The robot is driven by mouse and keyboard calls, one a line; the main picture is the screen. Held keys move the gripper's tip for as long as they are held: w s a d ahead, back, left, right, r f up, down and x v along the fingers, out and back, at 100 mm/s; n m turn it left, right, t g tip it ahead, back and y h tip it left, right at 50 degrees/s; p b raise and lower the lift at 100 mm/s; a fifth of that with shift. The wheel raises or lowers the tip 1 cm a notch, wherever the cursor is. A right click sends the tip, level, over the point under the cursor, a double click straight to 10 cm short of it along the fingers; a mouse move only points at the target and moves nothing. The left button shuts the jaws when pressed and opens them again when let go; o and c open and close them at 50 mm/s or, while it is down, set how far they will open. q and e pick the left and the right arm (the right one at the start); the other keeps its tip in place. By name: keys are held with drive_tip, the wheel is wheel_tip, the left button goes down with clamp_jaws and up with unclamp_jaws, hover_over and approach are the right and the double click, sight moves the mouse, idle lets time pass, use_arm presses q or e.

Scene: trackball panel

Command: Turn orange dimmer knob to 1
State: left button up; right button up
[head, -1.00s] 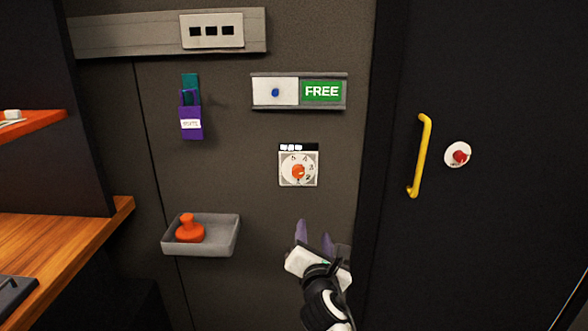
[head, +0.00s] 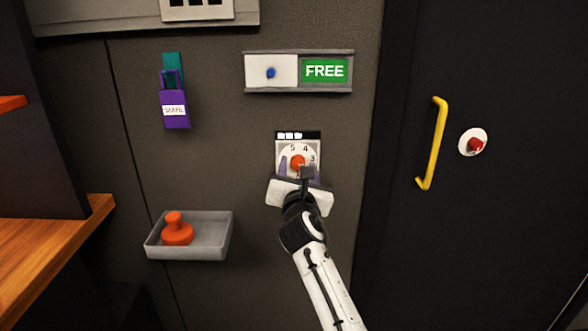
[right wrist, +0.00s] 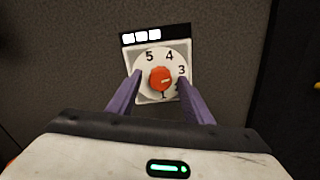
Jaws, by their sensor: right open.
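The orange dimmer knob (head: 298,163) sits on a white dial plate (head: 284,148) on the dark wall. In the right wrist view the gripper (right wrist: 160,92) shows gaps between the fingers and the knob. The left gripper is not in view.
A slider sign reading FREE (head: 325,71) is above the dial. A grey tray (head: 215,240) holding an orange stamp-like object (head: 176,229) is lower left. A purple tag (head: 174,108) hangs upper left. A yellow handle (head: 433,143) and a red button (head: 474,144) are at right.

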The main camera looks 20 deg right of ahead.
drive_tip(key=c, duration=1)
drive_tip(key=shift+c, duration=0.3)
